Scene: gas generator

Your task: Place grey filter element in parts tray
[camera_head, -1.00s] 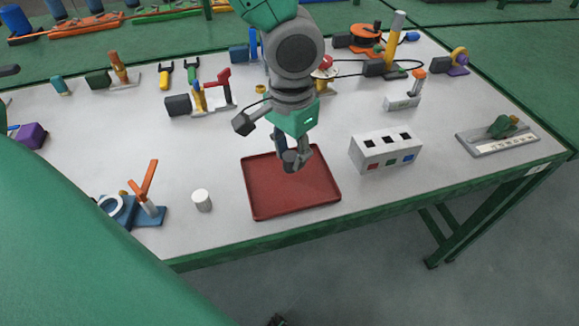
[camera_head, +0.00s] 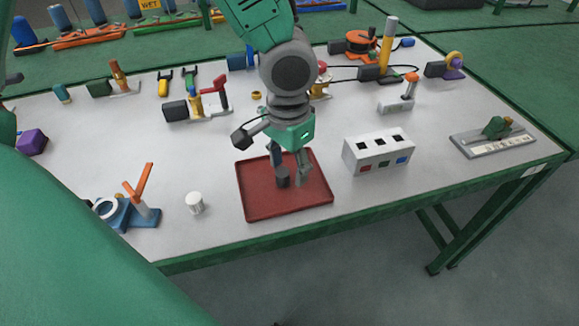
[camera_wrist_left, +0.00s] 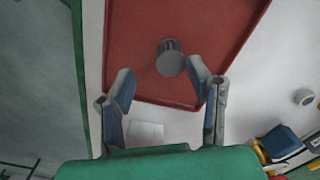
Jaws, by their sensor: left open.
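The grey filter element (camera_head: 283,177), a short dark grey cylinder, stands in the red parts tray (camera_head: 254,207). In the left wrist view, the filter element (camera_wrist_left: 170,60) is inside the red tray (camera_wrist_left: 232,28), just beyond the fingertips and nearer one finger. My left gripper (camera_head: 290,172) is above the tray, its fingers spread apart around and above the filter element. The left gripper (camera_wrist_left: 160,80) also shows open and empty in the wrist view. Whether a finger still touches the element is hard to tell. My right gripper is not in view.
A white cylinder (camera_head: 194,203) stands left of the tray. A white box with dark square openings (camera_head: 379,153) stands to the right. A blue fixture with an orange lever (camera_head: 134,210) is at left. Several devices line the back of the table. The table's green front edge (camera_head: 300,233) is close to the tray.

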